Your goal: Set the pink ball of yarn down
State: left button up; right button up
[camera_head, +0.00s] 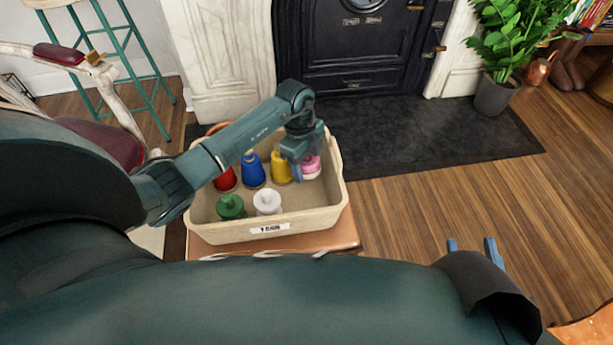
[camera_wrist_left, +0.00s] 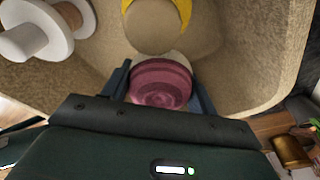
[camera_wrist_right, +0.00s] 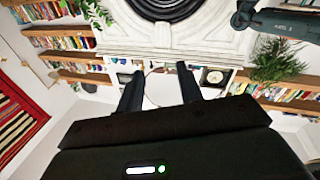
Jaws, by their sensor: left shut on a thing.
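The pink ball of yarn (camera_head: 311,167) is inside the cream bin (camera_head: 335,195) at its right end. It also shows in the left wrist view (camera_wrist_left: 161,84), between the two fingers. My left gripper (camera_head: 302,170) reaches down into the bin and is shut on the pink yarn. Whether the yarn touches the bin floor cannot be told. My right gripper (camera_head: 472,247) is away from the bin at the lower right. In the right wrist view (camera_wrist_right: 160,85) its fingers are apart with nothing between them.
The bin also holds yellow (camera_head: 281,168), blue (camera_head: 253,171), red (camera_head: 225,180), green (camera_head: 230,207) and white (camera_head: 267,203) yarn. The bin stands on a wooden surface (camera_head: 345,238). A potted plant (camera_head: 494,95) stands at the back right. The wood floor on the right is clear.

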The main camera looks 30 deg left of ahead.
pick_arm(q)
notch_tip(320, 180, down, 4)
jog(key=shift+f+b, duration=0.25)
jog(key=shift+b, duration=0.65)
pick_arm(e)
jog(key=shift+a+y, duration=0.3)
jog(key=shift+y, duration=0.1)
pick_arm(q)
jog(key=o, duration=0.7)
jog(key=shift+f, duration=0.1)
